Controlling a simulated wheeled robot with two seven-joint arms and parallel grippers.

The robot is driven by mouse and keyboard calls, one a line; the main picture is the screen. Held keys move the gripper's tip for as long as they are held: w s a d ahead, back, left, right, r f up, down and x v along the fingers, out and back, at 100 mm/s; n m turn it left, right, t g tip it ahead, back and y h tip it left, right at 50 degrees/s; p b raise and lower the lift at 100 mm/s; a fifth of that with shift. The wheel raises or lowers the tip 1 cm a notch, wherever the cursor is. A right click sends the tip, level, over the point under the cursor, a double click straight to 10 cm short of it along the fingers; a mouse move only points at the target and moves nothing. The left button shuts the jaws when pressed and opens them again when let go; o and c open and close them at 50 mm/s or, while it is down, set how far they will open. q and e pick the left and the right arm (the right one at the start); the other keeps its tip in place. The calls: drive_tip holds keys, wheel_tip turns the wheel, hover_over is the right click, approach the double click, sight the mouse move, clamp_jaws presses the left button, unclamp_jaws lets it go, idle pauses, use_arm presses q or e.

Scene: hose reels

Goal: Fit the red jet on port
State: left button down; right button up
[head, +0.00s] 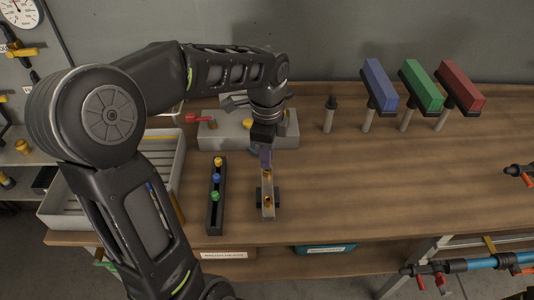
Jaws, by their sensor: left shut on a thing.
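My left gripper (264,157) is shut above the far end of a narrow fixture (268,210) that carries brass ports (267,200). The thing between its fingers is small and mostly hidden, and I cannot make out its colour. I cannot tell whether it touches the fixture. A dark rack (215,220) left of the fixture holds a yellow jet (218,161), a blue jet (215,178) and a green jet (215,197). I see no red jet in the rack. My right gripper is not in view.
A grey block (226,133) with a red lever (197,118) stands behind the gripper. Blue (380,82), green (423,84) and red (464,84) heads stand on posts at the back. A grey tray (172,155) is at left.

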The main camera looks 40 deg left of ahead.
use_arm(q)
drive_tip(key=shift+f+b, duration=0.6)
drive_tip(key=shift+f, duration=0.4)
drive_tip(key=c, duration=1.3)
unclamp_jaws()
drive_tip(key=shift+o, duration=0.2)
drive_tip(key=shift+r, duration=0.3)
wheel_tip(320, 180, up, 7)
drive_tip(key=shift+r, duration=0.15)
